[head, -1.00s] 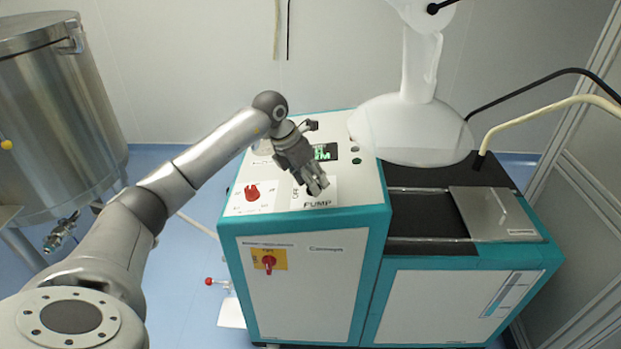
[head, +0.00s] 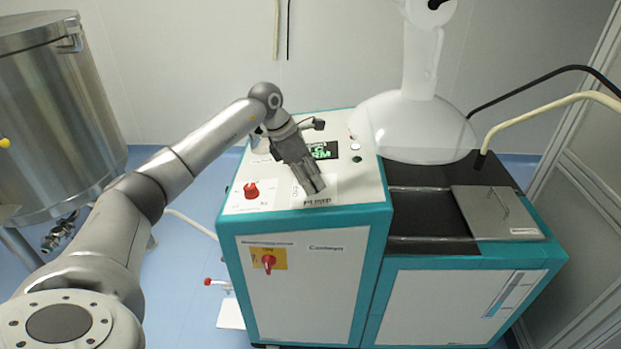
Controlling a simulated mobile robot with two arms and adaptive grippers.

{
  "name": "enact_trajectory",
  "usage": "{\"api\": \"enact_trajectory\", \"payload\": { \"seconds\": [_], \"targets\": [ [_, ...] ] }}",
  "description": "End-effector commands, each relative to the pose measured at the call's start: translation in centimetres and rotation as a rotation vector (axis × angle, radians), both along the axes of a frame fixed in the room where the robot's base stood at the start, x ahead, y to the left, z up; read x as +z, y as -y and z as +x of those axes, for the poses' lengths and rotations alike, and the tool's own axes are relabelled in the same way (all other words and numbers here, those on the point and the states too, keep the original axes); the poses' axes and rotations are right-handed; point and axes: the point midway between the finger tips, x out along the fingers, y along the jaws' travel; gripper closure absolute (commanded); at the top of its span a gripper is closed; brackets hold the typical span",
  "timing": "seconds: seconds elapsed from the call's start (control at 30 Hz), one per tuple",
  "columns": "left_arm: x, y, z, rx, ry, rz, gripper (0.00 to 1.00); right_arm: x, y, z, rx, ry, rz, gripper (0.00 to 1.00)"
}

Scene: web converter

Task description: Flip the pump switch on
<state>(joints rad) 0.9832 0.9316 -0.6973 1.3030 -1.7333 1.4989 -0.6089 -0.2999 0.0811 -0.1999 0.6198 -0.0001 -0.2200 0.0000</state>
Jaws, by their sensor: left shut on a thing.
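The pump label plate (head: 318,201), marked "PUMP", lies on the sloping white top panel of the teal and white machine (head: 305,285). My left gripper (head: 315,188) comes down over this plate from the upper left. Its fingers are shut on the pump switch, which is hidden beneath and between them. I cannot see which way the switch points. My right gripper is not in view.
A red knob (head: 251,191) sits left of the gripper on the top panel. A green display (head: 323,150) is just behind it. Another red switch (head: 268,262) is on the front face. A steel tank (head: 55,110) stands at left.

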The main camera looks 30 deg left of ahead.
Motion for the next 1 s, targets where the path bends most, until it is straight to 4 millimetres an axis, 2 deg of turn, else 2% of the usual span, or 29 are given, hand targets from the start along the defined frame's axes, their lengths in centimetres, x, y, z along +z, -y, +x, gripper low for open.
{"api": "enact_trajectory", "payload": {
  "seconds": [0.4,0.97,1.0],
  "targets": [
    [0.12,-0.09,0.12,-0.198,0.031,0.017,0.78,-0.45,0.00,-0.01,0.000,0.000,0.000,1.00],
    [0.18,-0.10,0.14,-0.231,0.037,0.021,0.78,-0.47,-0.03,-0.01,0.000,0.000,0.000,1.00],
    [0.18,-0.10,0.14,-0.231,0.037,0.021,0.50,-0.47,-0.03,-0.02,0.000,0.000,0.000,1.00]
  ]
}}
